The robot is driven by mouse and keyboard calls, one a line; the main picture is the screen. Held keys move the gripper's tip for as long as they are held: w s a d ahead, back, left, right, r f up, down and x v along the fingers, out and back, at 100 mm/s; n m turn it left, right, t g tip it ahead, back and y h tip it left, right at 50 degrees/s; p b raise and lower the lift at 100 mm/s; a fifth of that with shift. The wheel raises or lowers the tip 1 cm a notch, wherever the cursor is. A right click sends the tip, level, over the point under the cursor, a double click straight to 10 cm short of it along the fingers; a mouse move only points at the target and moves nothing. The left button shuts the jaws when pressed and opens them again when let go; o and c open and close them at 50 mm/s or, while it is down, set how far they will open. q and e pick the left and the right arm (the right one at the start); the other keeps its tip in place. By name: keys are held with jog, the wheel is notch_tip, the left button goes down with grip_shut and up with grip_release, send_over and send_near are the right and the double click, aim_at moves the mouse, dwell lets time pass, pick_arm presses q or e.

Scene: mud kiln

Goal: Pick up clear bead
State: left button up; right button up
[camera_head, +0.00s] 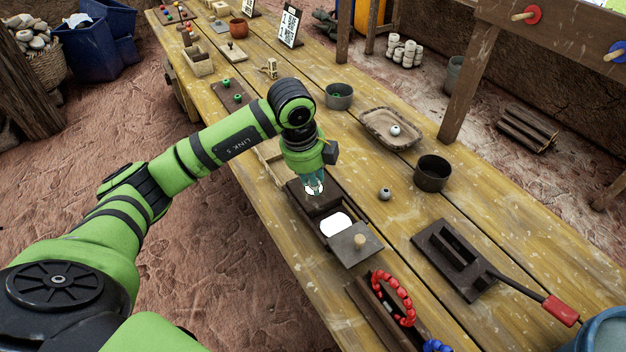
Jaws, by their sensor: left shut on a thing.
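My left gripper (314,189) points down over a dark wooden block (315,199) near the table's left edge. Its fingers are shut on a small, pale, glassy thing that looks like the clear bead; the fingers hide most of it. I cannot tell whether it touches the block. My right gripper is not in view.
Beside the block are a bright white panel (336,223) and a knobbed wooden lid (356,244). A grey bead (384,193), a dark bowl (432,173) and a shallow tray (375,120) with a pale bead (395,130) stand right. Red beads (405,298) lie in front.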

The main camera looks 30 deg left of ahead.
pick_arm(q)
jog(key=shift+r, duration=0.5)
notch_tip(320, 180, up, 3)
jog(key=shift+w+f+b, duration=0.1)
jog(key=shift+b, duration=0.35)
jog(key=s+d+r, duration=0.7)
jog(key=s+d, duration=0.1)
jog(key=s, duration=0.1)
jog(key=shift+w, duration=0.1)
